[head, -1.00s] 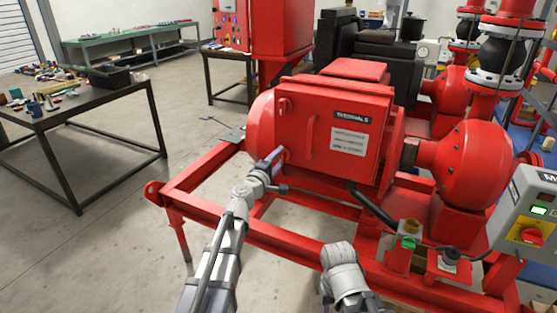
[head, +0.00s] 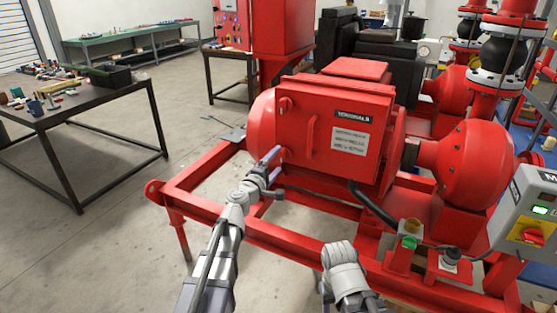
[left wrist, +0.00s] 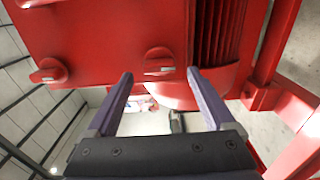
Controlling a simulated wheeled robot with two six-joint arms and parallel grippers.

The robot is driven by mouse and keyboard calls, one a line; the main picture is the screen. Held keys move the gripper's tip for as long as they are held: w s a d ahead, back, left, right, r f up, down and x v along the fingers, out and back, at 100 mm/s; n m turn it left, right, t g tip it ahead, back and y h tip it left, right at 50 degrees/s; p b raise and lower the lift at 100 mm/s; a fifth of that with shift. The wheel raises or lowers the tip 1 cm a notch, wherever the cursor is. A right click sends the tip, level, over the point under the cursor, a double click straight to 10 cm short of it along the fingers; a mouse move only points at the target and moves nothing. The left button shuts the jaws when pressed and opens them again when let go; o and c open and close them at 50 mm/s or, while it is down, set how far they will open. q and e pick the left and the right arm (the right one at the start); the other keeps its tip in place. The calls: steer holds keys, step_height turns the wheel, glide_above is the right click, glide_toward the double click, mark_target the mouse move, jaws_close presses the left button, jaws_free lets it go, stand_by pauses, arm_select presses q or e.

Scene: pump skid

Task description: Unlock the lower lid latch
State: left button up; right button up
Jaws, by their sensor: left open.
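The red terminal box (head: 318,132) has a lid with a handle and a "TERMINALS" label. Its upper latch (head: 285,104) is a red knob near the lid's left edge. The lower lid latch (left wrist: 158,62) is a red knob with a pale bar, in the left wrist view; the other latch (left wrist: 48,71) is further left there. My left gripper (head: 276,162) is open at the lid's lower left, and the lower latch is mostly hidden in the head view. In the left wrist view its fingers (left wrist: 160,74) lie on either side of the lower latch, with nothing gripped. My right gripper's fingers do not show.
The red skid frame (head: 250,224) runs below the box. A grey control box (head: 525,215) and small button posts (head: 409,232) stand right. A dark table (head: 75,110) with loose items is at left.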

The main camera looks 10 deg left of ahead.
arm_select(q)
steer(key=v, duration=0.5)
steer(key=shift+s, duration=0.1)
steer(key=shift+d, duration=0.1)
steer(key=s+d+f+m+g+h, duration=0.3)
steer(key=s+d+f+m+g, duration=0.6)
steer(key=f+m, duration=0.25)
steer(key=s+a+f+m+g+y, duration=0.2)
steer(key=s+a+f+g+y, duration=0.25)
steer(key=s, duration=0.25)
steer(key=s+a+f+m+g+y, duration=0.2)
steer(key=s+a+f+g+y, duration=0.15)
steer(key=s+f, duration=0.3)
steer(key=s+d+m, duration=0.4)
steer(key=s+d, duration=0.2)
steer(key=d, duration=0.5)
step_height(320, 180, up, 13)
steer(key=p, duration=1.2)
steer(key=shift+s+f+g+y, duration=0.2)
steer(key=shift+g+y, duration=0.1)
steer(key=shift+y, duration=0.1)
